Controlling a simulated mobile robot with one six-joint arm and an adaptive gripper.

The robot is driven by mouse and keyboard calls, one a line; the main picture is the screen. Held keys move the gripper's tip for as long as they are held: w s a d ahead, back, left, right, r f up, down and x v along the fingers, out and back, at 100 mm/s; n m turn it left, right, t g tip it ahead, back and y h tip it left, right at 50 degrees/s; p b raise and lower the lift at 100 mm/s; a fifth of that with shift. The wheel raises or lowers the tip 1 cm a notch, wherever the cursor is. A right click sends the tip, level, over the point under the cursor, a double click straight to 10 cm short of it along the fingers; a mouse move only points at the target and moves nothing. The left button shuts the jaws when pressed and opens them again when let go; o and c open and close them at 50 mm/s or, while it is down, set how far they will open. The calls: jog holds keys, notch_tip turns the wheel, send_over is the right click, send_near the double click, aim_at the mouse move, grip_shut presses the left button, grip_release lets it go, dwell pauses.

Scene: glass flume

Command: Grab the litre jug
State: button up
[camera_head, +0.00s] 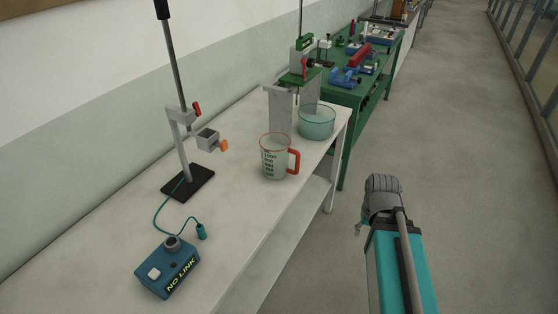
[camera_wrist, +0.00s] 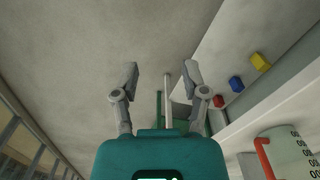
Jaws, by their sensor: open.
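The litre jug (camera_head: 274,160) stands upright on the pale bench (camera_head: 110,232), near its front edge. It is a clear, pale jug with dark graduation marks, a red rim and a red handle on its right side, facing the aisle. In the wrist view the jug (camera_wrist: 285,143) is partly cut off at the lower right, with its red handle toward the picture's middle. My gripper (camera_wrist: 162,82) is open, its two grey fingers spread with nothing held between them. It is apart from the jug. In the head view my arm is over the aisle, right of the bench.
A clear bowl (camera_head: 316,124) stands close behind the jug. A clamp stand (camera_head: 188,182) and a blue box marked NO LINK (camera_head: 167,270) are on the bench at left. A green table (camera_head: 352,97) with tools stands beyond. The aisle floor (camera_head: 450,130) is clear.

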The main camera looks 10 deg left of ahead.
jog(key=shift+o, duration=0.6)
jog(key=shift+r, duration=0.1)
notch_tip(320, 180, up, 16)
jog(key=n+p, duration=1.2)
jog(key=p, duration=0.4)
send_over(298, 152)
jog(key=shift+f, duration=0.2)
notch_tip(298, 152, down, 9)
jog(key=b, duration=0.8)
jog(key=shift+r+b, duration=0.2)
jog(key=shift+b, duration=0.2)
jog(key=shift+f, duration=0.1)
